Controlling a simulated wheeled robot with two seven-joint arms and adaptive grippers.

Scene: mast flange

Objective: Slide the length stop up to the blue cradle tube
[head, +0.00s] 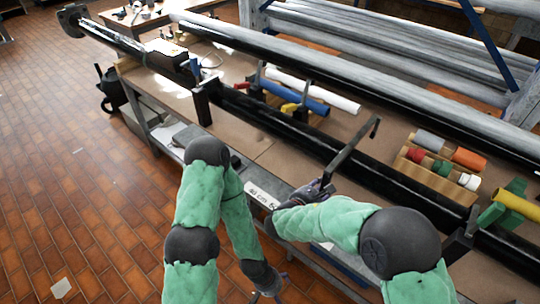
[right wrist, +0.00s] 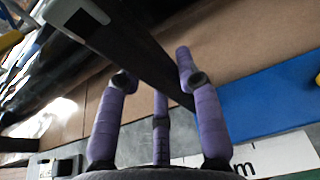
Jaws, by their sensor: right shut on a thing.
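My right gripper (head: 318,188) is shut on the lower end of a dark flat bar, which looks like the length stop (head: 348,158). The bar slants up to the right across the long black mast tube and ends in a short hook. In the right wrist view the dark bar (right wrist: 140,50) runs between the purple fingers (right wrist: 155,95). A blue tube (head: 300,98) lies on the bench behind the mast; I cannot tell whether it is the cradle tube. A small blue upright piece (head: 194,66) stands farther left. My left gripper (head: 268,287) hangs low before the bench, fingers apart and empty.
A white scale strip (head: 262,194) runs along the bench's front edge. A wooden rack (head: 432,180) of coloured rolls and a yellow tube (head: 516,205) on a green holder are at right. A white tube (head: 318,90) lies behind. Dark upright supports (head: 201,104) carry the mast.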

